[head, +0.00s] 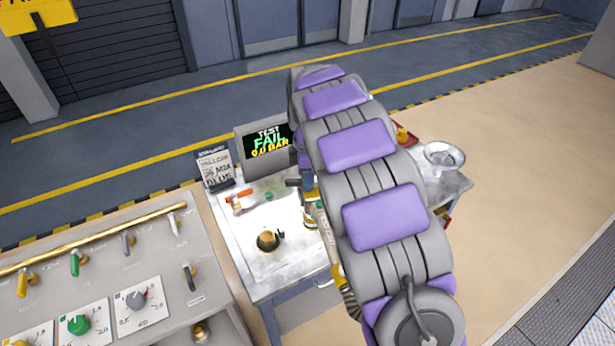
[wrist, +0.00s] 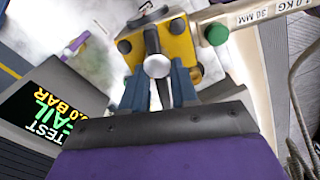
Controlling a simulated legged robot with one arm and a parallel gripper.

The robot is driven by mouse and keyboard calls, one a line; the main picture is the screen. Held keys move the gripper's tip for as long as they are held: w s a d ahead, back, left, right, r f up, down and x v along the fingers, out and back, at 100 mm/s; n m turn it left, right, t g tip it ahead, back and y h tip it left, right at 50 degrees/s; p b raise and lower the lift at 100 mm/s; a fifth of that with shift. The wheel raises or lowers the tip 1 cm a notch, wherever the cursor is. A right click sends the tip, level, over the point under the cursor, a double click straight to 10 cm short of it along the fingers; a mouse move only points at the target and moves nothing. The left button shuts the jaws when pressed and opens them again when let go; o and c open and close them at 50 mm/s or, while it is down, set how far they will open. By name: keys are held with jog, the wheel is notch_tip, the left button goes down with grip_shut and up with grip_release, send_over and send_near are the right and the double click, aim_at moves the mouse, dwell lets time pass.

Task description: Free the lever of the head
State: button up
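The head looks to be the yellow block (wrist: 182,48) with dark and green knobs in the wrist view. A pale, round-ended lever (wrist: 157,66) stands in front of it, pointing towards my gripper. My gripper (wrist: 157,80) has its two blue-grey fingers apart, one on each side of the lever's end. A gap shows between the fingers; contact with the lever cannot be made out. In the head view my arm hides most of the block and the gripper.
A bar marked "1.0 KG 30 MM" (wrist: 262,14) runs right from the block. On the bench (head: 262,215) are a screen reading "TEST FAIL 0.0 BAR" (head: 267,140), an orange-handled valve (head: 238,198) and a brass fitting (head: 268,240). A clear bowl (head: 445,157) stands right; a control panel (head: 120,265) stands left.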

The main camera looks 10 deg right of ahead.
grip_shut()
dwell(0.4)
jog(key=m+p, duration=0.2)
jog(key=m, duration=0.1)
jog(key=shift+w+r, duration=0.1)
jog(key=shift+w, duration=0.05)
jog(key=m+p, duration=0.3)
jog(key=shift+w+d+m, duration=0.15)
jog(key=shift+w+m, duration=0.05)
jog(key=shift+m, duration=0.1)
jog(key=m, duration=0.1)
jog(key=m+p, duration=0.1)
jog(key=m, duration=0.1)
jog(key=m+p, duration=0.1)
jog(key=shift+w+d+m, duration=0.15)
jog(key=shift+d+m, duration=0.1)
jog(key=shift+m, duration=0.05)
jog(key=m, duration=0.1)
jog(key=m+p, duration=0.1)
jog(key=m, duration=0.2)
jog(key=shift+w+d+m+p, duration=0.1)
jog(key=shift+d+m+p, duration=0.2)
jog(key=shift+f, duration=0.2)
